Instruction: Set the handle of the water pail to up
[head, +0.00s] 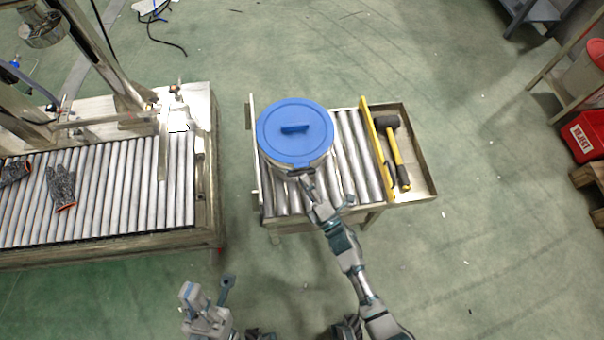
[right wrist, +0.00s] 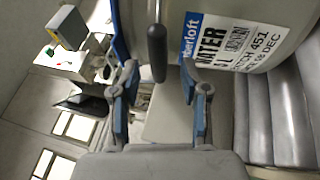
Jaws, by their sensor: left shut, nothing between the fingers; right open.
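The water pail (head: 320,152) stands on the small roller stand, under a round blue lid (head: 275,140) with a raised blue grip. Its label with the word WATER shows in the right wrist view (right wrist: 232,48). The dark handle grip (right wrist: 157,45) shows there too, beside the pail wall. No handle stands above the lid in the head view. My right gripper (head: 308,182) is open at the near side of the pail. Its fingers (right wrist: 160,92) lie on either side of the handle grip's line, without closing on it. My left gripper (head: 190,294) is shut and empty, low and away from the pail.
The roller stand (head: 350,150) has a yellow rail (head: 376,150) and a side tray (head: 421,160) holding a mallet (head: 394,150). A larger roller conveyor (head: 110,190) with gloves (head: 62,188) is at left. A red bin (head: 585,138) is far right. Green floor lies between.

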